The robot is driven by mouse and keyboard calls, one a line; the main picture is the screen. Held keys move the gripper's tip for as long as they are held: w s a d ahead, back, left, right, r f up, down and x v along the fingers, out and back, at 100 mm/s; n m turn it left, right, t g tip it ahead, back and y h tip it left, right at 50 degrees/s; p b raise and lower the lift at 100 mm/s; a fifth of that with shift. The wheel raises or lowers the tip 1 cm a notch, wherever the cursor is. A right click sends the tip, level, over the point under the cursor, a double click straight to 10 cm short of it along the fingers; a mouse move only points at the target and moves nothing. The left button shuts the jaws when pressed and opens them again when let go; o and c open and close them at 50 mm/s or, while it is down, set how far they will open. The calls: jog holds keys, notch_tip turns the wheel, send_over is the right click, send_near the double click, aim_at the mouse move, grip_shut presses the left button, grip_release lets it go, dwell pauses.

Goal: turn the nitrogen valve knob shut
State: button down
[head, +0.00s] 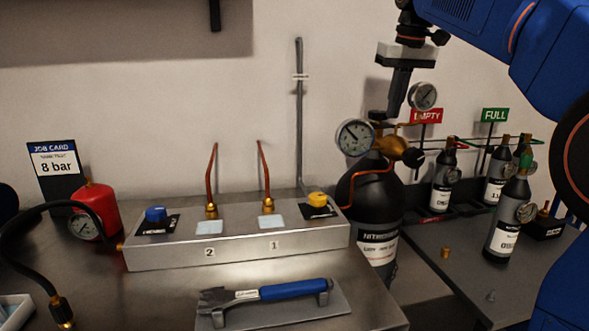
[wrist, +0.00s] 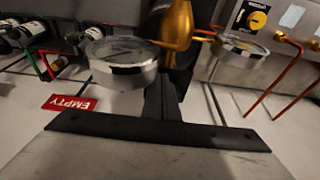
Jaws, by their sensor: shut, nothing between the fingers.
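A black cylinder (head: 375,215) labelled nitrogen stands upright behind the bench. Its brass regulator (head: 391,147) carries two round gauges and a dark knob (head: 414,158) at its right. A blue knob (head: 156,214) and a yellow knob (head: 317,199) sit on the grey manifold box (head: 240,247); their small labels are hard to read, so I cannot tell which knob is the nitrogen valve. My gripper (head: 394,112) is shut and empty, pointing down just above the regulator. In the wrist view its fingers (wrist: 161,92) show between two gauges, near the brass body (wrist: 177,25); contact is unclear.
Gauges (head: 355,137) and (head: 423,96) flank the gripper closely. A blue-handled wrench (head: 275,291) lies on a grey holder. A red canister (head: 95,207) with a gauge and a job card (head: 54,165) reading 8 bar stand left. Small black cylinders (head: 508,217) stand right.

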jog(key=shift+s+a, duration=0.3)
jog(key=shift+a, duration=0.6)
dwell(0.7)
jog(key=shift+a, duration=0.75)
jog(key=shift+s, duration=0.1)
dwell(0.4)
jog(key=shift+s+r, duration=0.15)
jog(key=shift+s, duration=0.1)
jog(key=shift+r, duration=2.9)
jog(key=w+d+f, duration=0.1)
jog(key=d+f, duration=0.2)
jog(key=f, duration=0.3)
